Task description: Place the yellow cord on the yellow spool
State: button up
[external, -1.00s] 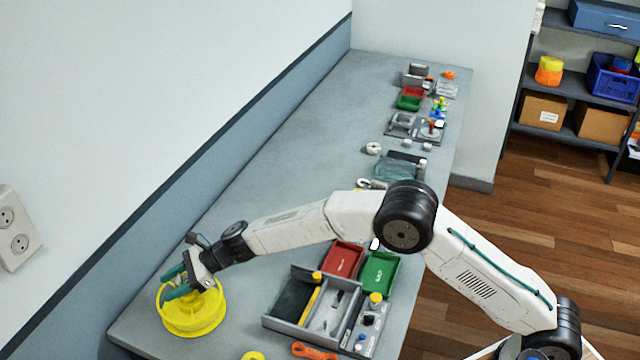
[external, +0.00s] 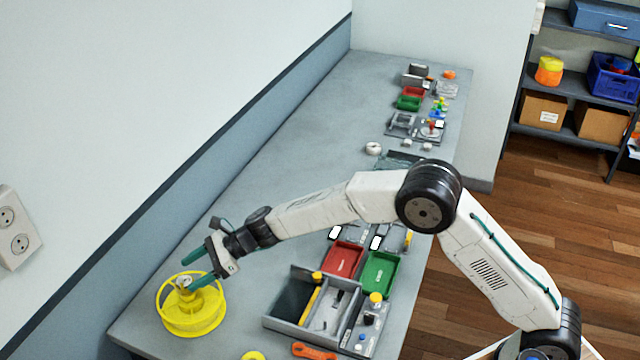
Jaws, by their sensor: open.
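The yellow spool (external: 194,322) stands on the near left end of the bench, with a round flange and a raised hub. My gripper (external: 197,268) is just above and to the right of the spool. Its two green fingers are spread apart, with nothing visible between them. The lower finger overlaps the spool's hub in the picture, and I cannot tell whether it touches. Yellow material shows at the hub, but I cannot make out the yellow cord apart from the yellow spool.
Right of the spool stand a grey divided tray (external: 297,330), a red bin (external: 342,259) and a green bin (external: 380,275). An orange tool (external: 314,351) and a yellow ring (external: 253,356) lie at the near edge. The wall runs along the left; bench beyond the spool is clear.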

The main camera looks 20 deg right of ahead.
jog(key=v, duration=0.5)
jog(key=shift+d, duration=0.15)
jog(key=s+d+r+n+h, duration=0.1)
jog(key=s+d+r+n, duration=0.25)
jog(key=d, duration=0.65)
jog(key=s+d+r+n+h, duration=0.25)
jog(key=d+r, duration=0.25)
jog(key=d, duration=0.5)
jog(key=s+d+r+n+h, duration=0.1)
jog(key=s+d+r+n, duration=0.35)
jog(key=d, duration=0.65)
jog(key=s+d+f+n+h, duration=0.1)
jog(key=s+d+n+h, duration=0.1)
jog(key=s+d, duration=0.5)
jog(key=s+d+f+n+h, duration=0.2)
jog(key=s+d, duration=0.6)
jog(key=d, duration=0.5)
jog(key=s+d+f+n+t+h, duration=0.1)
jog(key=s+d+n+h, duration=0.2)
jog(key=s+d+h, duration=0.2)
jog(key=s+d, duration=0.3)
jog(key=d, duration=0.2)
jog(key=shift+f, duration=0.4)
jog(key=shift+w+n, duration=0.1)
jog(key=shift+n, duration=0.15)
